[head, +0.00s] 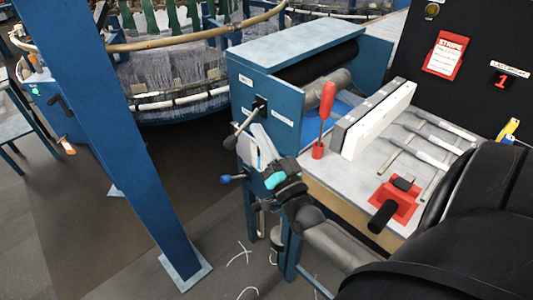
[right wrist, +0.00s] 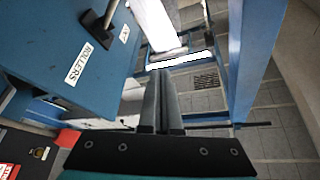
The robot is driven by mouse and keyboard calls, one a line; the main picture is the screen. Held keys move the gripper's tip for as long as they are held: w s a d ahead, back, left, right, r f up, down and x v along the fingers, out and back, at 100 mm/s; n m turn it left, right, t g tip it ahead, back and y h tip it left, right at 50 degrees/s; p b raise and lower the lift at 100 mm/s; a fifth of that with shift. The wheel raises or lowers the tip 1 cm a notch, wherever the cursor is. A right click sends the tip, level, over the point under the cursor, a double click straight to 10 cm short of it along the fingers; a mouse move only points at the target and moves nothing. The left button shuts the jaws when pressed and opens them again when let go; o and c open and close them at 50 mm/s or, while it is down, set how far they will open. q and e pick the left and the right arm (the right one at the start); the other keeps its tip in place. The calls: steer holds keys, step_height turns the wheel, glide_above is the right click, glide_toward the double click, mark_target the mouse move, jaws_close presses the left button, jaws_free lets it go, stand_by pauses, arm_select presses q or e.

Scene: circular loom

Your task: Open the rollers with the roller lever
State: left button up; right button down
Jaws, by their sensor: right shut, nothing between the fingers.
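The roller lever (head: 245,123) sits on the blue side plate of the roller housing (head: 290,52). It has a black pivot, and its grey rod slants down-left to a dark knob. In the right wrist view the lever (right wrist: 99,24) shows in part at the upper left, near a "ROLLERS" label (right wrist: 77,65). My right gripper (head: 257,130) is shut and empty, close to the lever and just right of its rod in the head view. Its closed fingers (right wrist: 160,74) show apart from the lever in the wrist view. A dark roller (head: 318,62) lies inside the housing. My left gripper is not in view.
A blue-knobbed lever (head: 232,179) sticks out below. A red-handled tool (head: 325,110) stands on the worktop, beside a white block (head: 378,122). A blue post (head: 110,130) stands at the left. Floor is open between post and housing.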

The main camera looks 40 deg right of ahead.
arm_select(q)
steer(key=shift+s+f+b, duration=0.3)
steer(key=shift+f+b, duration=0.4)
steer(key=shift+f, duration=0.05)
arm_select(e)
steer(key=s+a+f+n+g+y, duration=0.1)
steer(key=s+a+f+n+g, duration=0.1)
steer(key=f, duration=0.9)
steer(key=s+a+f+n+g+y, duration=0.1)
steer(key=s+f+g, duration=0.3)
steer(key=f, duration=0.8)
steer(key=s+a+f+n+g+y, duration=0.1)
steer(key=s+a+f+n+g, duration=0.2)
steer(key=f, duration=0.9)
steer(key=shift+s+a+f+g+y, duration=0.25)
steer(key=shift+s+g+y, duration=0.2)
steer(key=shift+g, duration=0.35)
